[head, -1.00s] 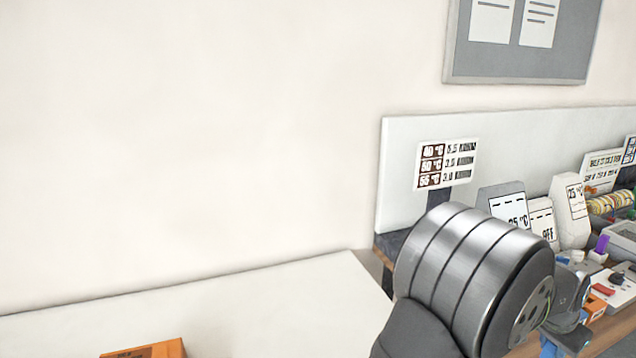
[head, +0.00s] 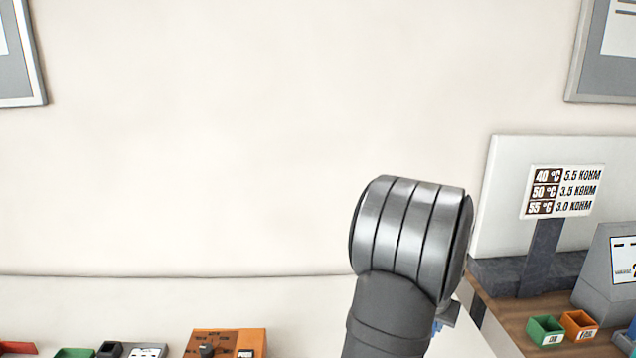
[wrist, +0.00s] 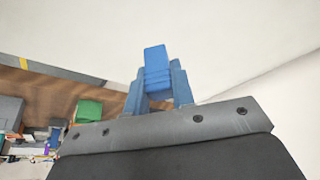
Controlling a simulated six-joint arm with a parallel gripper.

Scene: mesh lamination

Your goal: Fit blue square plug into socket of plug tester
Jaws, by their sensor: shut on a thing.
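The blue square plug (wrist: 155,58) is in my gripper (wrist: 158,88) in the wrist view. It stands between the two blue fingers and sticks out beyond their tips. In the head view my own wrist hides the plug and most of the gripper; only a small blue bit shows beside it. An orange box with a black dial (head: 222,342) is cut off at the bottom edge of the head view. I cannot tell whether it belongs to the plug tester, and no socket can be made out.
A green bin (head: 546,331) and an orange bin (head: 579,325) stand on the wooden bench at right, near a temperature sign (head: 563,191). Another green object (head: 75,353) and a small dark box (head: 109,350) show at lower left. The air left of my arm is clear.

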